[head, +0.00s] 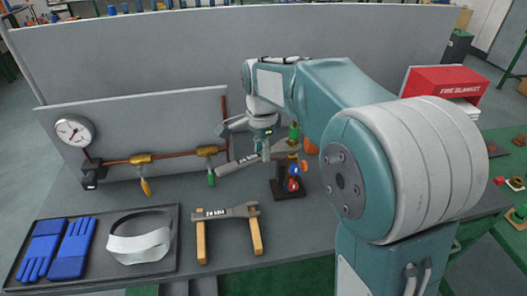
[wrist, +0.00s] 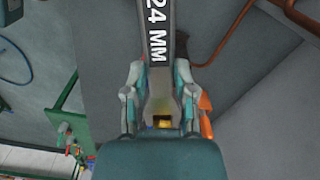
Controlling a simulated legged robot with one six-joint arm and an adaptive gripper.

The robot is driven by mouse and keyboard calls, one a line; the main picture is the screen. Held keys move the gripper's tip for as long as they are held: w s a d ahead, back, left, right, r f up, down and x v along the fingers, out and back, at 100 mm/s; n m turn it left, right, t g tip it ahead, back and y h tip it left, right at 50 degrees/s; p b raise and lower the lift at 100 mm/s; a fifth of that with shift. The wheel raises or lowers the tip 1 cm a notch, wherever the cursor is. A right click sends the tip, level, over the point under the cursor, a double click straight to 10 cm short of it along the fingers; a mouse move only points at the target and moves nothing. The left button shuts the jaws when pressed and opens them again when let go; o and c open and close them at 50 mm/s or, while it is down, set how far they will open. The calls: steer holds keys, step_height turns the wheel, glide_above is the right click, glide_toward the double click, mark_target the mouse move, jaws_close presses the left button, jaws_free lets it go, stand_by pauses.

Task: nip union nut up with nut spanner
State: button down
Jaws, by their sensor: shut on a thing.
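My gripper (head: 264,150) is shut on the grey nut spanner, whose shaft (head: 240,163) lies nearly level across it in the head view. In the wrist view, the spanner (wrist: 156,35), marked 24 MM, runs up from between the jaws (wrist: 160,105). Its right end in the head view is close to a brass-coloured fitting (head: 293,155) above a dark stand. I cannot tell whether this is the union nut or whether the spanner is seated on it. A small brass patch (wrist: 163,123) shows between the jaws in the wrist view.
A second spanner (head: 225,212) lies across two wooden posts. The dark stand (head: 288,188) carries red and blue parts. Copper piping with brass valves (head: 141,159) and a gauge (head: 74,131) runs along the grey panel. A tray (head: 174,262) holds blue gloves and a visor.

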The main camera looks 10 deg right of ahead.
steer(key=shift+w+a+m, duration=0.2)
steer(key=shift+w+m, duration=0.2)
steer(key=shift+n, duration=0.4)
steer(key=shift+s+a, duration=0.25)
steer(key=shift+a, duration=0.65)
steer(key=shift+s+a, duration=0.2)
steer(key=shift+a, duration=0.65)
steer(key=shift+s+a, duration=0.25)
steer(key=shift+a, duration=0.65)
steer(key=shift+s, duration=0.1)
